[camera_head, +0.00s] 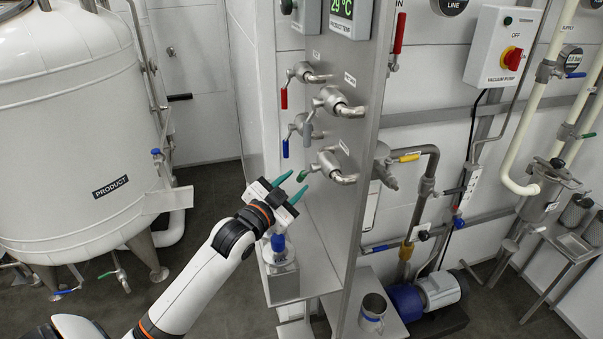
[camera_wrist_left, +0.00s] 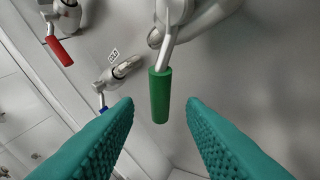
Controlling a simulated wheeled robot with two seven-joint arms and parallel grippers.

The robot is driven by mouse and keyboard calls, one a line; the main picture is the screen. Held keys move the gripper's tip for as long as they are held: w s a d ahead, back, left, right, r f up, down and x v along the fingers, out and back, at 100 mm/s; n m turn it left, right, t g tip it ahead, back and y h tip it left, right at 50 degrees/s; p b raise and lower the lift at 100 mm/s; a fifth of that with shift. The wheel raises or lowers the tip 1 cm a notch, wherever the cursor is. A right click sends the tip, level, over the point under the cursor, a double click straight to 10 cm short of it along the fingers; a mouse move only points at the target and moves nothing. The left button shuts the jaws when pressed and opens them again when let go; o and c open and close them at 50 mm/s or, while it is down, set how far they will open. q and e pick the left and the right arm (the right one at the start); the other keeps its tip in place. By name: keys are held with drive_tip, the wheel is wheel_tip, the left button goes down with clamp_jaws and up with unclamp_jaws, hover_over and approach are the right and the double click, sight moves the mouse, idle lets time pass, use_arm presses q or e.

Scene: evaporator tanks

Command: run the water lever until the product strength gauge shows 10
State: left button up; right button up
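In the left wrist view the green lever (camera_wrist_left: 160,95) hangs ahead between the parted fingertips, not gripped. I cannot make out a product strength gauge. My right gripper is out of view.
A cut-off green display (camera_head: 342,10) above reads 29 °C. The white product tank (camera_head: 75,130) stands left. A blue-topped container (camera_head: 279,255) stands below my gripper. A yellow-handled valve (camera_head: 405,157) and pipes are behind the panel. The red (camera_wrist_left: 59,50) and blue levers are left in the wrist view.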

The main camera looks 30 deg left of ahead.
sight(299, 180)
use_arm(q)
drive_tip(key=shift+w+p, duration=0.3)
drive_tip(key=shift+w, duration=1.7)
clamp_jaws()
